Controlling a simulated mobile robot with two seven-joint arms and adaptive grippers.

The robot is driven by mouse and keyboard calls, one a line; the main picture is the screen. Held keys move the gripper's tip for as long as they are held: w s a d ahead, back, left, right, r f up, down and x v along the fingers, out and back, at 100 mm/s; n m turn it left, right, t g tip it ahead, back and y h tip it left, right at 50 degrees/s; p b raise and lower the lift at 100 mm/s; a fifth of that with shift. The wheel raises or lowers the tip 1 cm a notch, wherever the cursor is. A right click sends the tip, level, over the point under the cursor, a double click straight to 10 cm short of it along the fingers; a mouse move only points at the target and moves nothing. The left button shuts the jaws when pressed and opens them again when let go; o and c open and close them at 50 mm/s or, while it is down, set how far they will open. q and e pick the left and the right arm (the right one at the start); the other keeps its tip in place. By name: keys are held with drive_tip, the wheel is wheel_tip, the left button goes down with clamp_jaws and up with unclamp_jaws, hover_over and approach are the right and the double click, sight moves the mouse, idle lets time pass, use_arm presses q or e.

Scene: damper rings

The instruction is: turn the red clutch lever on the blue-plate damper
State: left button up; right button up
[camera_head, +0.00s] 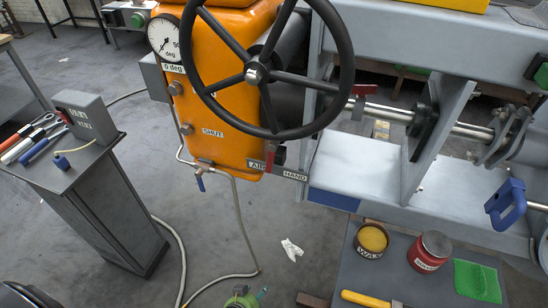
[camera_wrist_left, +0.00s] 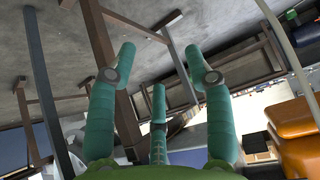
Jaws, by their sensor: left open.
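The orange damper gearbox (camera_head: 222,95) carries a large black handwheel (camera_head: 253,75). A small red lever (camera_head: 270,155) sits at its lower right edge, between labels reading AIR and HAND; its exact angle is hard to tell. A blue plate (camera_head: 333,199) is on the grey frame to the right of and below the lever. My left gripper (camera_head: 250,297) shows only partly, green and teal, at the bottom edge, well below the lever and apart from it. In the left wrist view its teal fingers (camera_wrist_left: 160,65) are spread with nothing between them. My right gripper is not in view.
A side cabinet (camera_head: 80,170) with tools stands at the left. A hose (camera_head: 240,220) hangs below the gearbox. A low bench (camera_head: 400,272) holds a yellow tin (camera_head: 371,239), a red jar (camera_head: 429,252) and a green cloth (camera_head: 477,281). A blue padlock-like piece (camera_head: 507,203) hangs at the right.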

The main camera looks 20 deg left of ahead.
use_arm(q)
drive_tip(key=w+d+r+t, duration=0.1)
drive_tip(key=w+r+t, duration=0.3)
drive_tip(key=w+r, duration=0.75)
drive_tip(key=t+b, duration=0.1)
drive_tip(key=t, duration=0.5)
approach(271, 162)
drive_tip(key=w, duration=0.4)
drive_tip(key=shift+n+y, duration=0.3)
drive_tip(key=shift+n, duration=0.1)
drive_tip(key=w, duration=0.4)
drive_tip(key=w+p, duration=0.1)
drive_tip(key=w, duration=0.1)
drive_tip(key=shift+d+r, duration=0.15)
drive_tip(key=shift+d, duration=0.25)
drive_tip(key=shift+w, duration=0.4)
drive_tip(key=shift+c, duration=0.4)
clamp_jaws()
